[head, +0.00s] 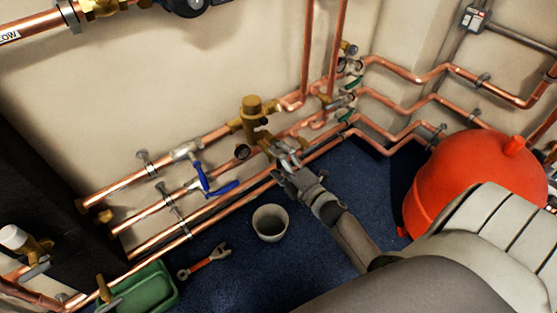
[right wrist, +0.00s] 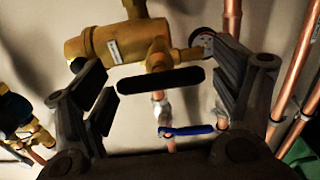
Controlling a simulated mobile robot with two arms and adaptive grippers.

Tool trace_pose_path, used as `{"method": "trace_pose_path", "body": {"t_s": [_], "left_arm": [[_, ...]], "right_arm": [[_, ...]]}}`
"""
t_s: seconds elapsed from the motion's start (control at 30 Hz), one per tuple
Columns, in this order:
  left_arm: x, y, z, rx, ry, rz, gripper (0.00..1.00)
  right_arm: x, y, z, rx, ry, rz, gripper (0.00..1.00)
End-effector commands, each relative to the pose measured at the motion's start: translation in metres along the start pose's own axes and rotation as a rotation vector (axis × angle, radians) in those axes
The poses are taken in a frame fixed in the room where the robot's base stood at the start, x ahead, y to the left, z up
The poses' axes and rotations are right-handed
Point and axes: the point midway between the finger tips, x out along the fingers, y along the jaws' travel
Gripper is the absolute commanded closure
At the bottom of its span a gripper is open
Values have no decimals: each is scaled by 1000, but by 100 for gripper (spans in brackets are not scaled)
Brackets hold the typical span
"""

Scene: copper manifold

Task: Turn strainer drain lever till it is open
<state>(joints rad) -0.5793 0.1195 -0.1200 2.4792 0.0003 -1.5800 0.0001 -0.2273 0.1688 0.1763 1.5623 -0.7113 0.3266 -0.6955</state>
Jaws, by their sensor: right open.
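The strainer (right wrist: 112,42) is a brass body with an angled branch in the right wrist view. Its drain lever (right wrist: 161,80) is a black bar with rounded ends, lying crosswise in front of the brass branch. My right gripper (right wrist: 163,92) is open, with one finger past each end of the lever. A gap shows at both ends, so the fingers do not grip it. My left gripper is out of view.
Copper pipes run along the wall on both sides. A grey bucket (head: 270,222), a wrench (head: 204,262) and a green tray (head: 150,291) are on the floor; a red tank (head: 465,180) stands right.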

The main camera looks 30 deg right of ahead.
Motion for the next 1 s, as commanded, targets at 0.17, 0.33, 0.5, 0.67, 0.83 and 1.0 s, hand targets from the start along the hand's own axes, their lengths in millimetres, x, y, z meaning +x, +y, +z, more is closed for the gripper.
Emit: {"method": "trace_pose_path", "body": {"t_s": [0.17,0.33,0.5,0.67,0.83,1.0], "left_arm": [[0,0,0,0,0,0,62],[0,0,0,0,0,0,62],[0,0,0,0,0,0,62],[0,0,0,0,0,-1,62],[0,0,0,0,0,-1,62],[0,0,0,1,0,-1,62]], "right_arm": [[-20,-1,0,0,-1,-4,16],[-53,-2,0,1,-1,-5,16],[-85,-2,0,1,-1,-4,16],[-106,-1,0,0,0,-3,16],[-117,-1,0,0,0,-2,16],[-118,0,0,0,1,-1,16]]}}
